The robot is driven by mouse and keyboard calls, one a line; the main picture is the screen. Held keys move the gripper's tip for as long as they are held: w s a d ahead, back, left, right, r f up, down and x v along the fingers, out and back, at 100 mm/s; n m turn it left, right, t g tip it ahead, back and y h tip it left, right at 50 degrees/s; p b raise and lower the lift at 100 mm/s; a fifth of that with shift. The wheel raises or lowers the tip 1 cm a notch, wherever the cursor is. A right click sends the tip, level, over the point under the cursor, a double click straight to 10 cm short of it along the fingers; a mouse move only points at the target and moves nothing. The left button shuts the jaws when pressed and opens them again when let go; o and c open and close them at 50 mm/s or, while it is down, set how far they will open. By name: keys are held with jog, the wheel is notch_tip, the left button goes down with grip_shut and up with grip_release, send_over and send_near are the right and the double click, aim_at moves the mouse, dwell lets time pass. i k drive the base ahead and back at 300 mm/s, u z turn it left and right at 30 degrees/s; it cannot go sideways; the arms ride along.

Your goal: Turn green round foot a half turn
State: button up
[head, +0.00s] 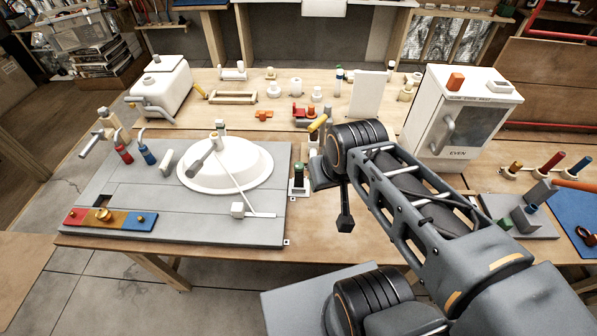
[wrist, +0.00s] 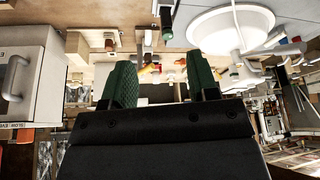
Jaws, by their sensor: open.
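A small upright piece with a dark body and a green part (head: 298,181) stands on the worktop just right of the grey sink board in the head view. What seems to be the same piece (wrist: 166,15) shows at the top of the wrist view, with a green end; I cannot tell for sure that it is the round foot. My gripper (wrist: 160,66) is open, with two green textured fingers spread apart and nothing between them. The piece lies beyond the fingertips and apart from them. In the head view the fingers are not clearly seen.
The white round basin (head: 226,166) sits on the grey board (head: 110,185) at left. A white box with a window and handle (head: 455,115) stands at right. A white canister (head: 163,85) and several small parts stand at the back. Some bare wood shows between them.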

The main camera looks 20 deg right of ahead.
aim_at(298, 166)
jog(key=k, duration=1.25)
jog(key=u, duration=0.75)
jog(key=i, duration=1.45)
jog(key=z, duration=0.5)
